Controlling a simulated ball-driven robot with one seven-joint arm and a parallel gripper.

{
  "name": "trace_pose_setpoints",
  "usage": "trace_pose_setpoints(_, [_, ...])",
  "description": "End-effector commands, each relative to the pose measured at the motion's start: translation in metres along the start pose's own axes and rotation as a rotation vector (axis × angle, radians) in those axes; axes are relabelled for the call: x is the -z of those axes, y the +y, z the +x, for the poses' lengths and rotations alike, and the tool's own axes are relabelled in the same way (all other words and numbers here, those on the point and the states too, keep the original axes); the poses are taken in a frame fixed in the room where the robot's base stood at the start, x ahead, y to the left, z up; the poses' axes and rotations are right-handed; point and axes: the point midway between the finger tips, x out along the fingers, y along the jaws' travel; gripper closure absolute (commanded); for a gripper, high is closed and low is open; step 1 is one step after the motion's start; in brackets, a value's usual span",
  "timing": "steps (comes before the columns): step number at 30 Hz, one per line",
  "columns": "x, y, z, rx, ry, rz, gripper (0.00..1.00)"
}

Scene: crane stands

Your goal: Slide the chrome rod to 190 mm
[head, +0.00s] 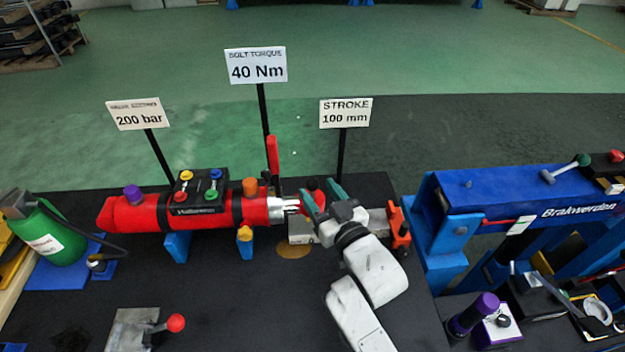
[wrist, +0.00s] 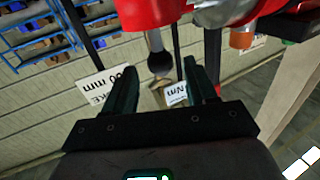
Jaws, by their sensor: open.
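The chrome rod (head: 290,205) sticks out of the right end of a red cylinder (head: 170,212) and runs toward a red end piece (head: 313,184). The stroke sign (head: 346,112) behind it reads 100 mm. My gripper (head: 323,198) is open at the rod's right end, its teal fingers apart. In the wrist view my gripper (wrist: 160,72) has a black ball knob (wrist: 159,63) on a short stem between or just beyond its fingers. Shiny metal (wrist: 225,12) and red parts show above them. I cannot tell whether the fingers touch the knob. My arm hides part of the rod's right side.
A grey scale block (head: 300,232) lies under the rod, with an orange block (head: 399,228) to its right. A blue stand (head: 450,225) stands further right. A red-knobbed lever (head: 175,323) is at front left. The bench front middle is clear.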

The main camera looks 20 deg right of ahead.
Motion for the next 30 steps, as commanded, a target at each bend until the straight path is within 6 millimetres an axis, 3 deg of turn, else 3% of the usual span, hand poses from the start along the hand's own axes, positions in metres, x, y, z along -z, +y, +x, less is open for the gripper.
trace_pose_setpoints(3, [0.000, 0.000, 0.019, 0.000, 0.000, -0.002, 0.44])
trace_pose_setpoints(9, [0.000, 0.000, 0.036, 0.000, -0.001, 0.000, 0.44])
trace_pose_setpoints(19, [0.000, 0.000, 0.039, 0.000, -0.001, -0.001, 0.44])
trace_pose_setpoints(30, [0.000, 0.000, 0.039, 0.000, -0.001, 0.000, 0.78])
